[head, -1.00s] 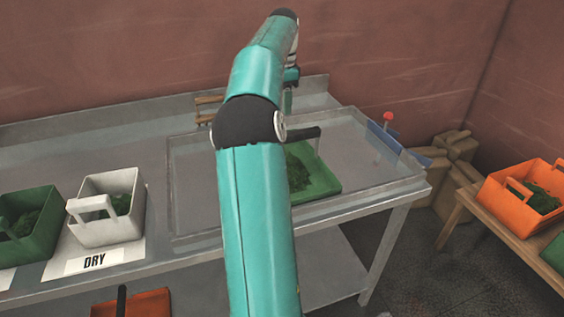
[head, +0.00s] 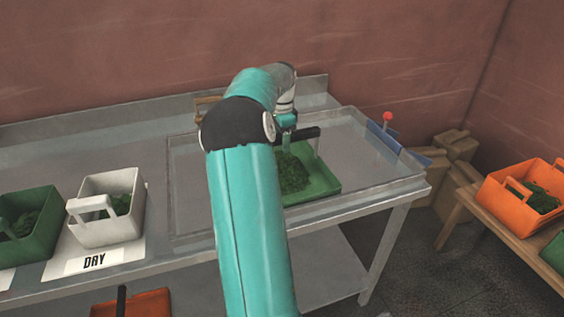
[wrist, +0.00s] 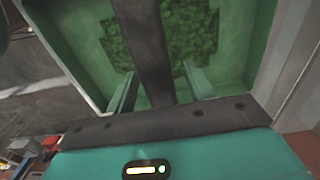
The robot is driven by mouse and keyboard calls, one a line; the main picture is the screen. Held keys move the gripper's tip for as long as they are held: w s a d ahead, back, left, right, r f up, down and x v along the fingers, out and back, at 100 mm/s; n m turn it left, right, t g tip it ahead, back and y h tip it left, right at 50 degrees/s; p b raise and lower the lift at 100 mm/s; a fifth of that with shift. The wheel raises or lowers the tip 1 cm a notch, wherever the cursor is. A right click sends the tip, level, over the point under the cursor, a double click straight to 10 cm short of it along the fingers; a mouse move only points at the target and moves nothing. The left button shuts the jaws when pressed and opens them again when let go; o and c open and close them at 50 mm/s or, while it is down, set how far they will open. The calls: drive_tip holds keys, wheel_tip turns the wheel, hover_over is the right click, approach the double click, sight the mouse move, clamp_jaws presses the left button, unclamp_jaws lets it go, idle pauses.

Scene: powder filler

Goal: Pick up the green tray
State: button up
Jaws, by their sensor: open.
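The green tray (head: 322,182) holds dark green powder and sits inside a clear-walled enclosure on the metal bench. Its dark handle (head: 305,134) stands above it. My gripper (head: 287,120) is over the tray, close to the handle, and my arm hides the tray's left part. In the wrist view my gripper (wrist: 160,66) is open, with one finger on each side of the dark handle (wrist: 148,40). The tray's inside (wrist: 235,45) and powder fill the background there. Whether either finger touches the handle is unclear.
The enclosure's clear wall (head: 385,187) surrounds the tray. A white bin (head: 128,185) and a green bin (head: 38,230) stand at left on the bench. An orange bin (head: 520,180) is on a wooden table at right. A red knob (head: 388,116) rises at the enclosure's right.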

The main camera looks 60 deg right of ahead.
drive_tip(key=shift+f, duration=0.15)
drive_tip(key=shift+c, duration=0.2)
clamp_jaws()
drive_tip(key=shift+r, duration=0.65)
drive_tip(key=w+a+r, duration=0.1)
drive_tip(key=a+r, duration=1.1)
drive_tip(key=a, duration=0.2)
wheel_tip(320, 180, up, 7)
idle(0.5)
drive_tip(key=shift+f, duration=0.1)
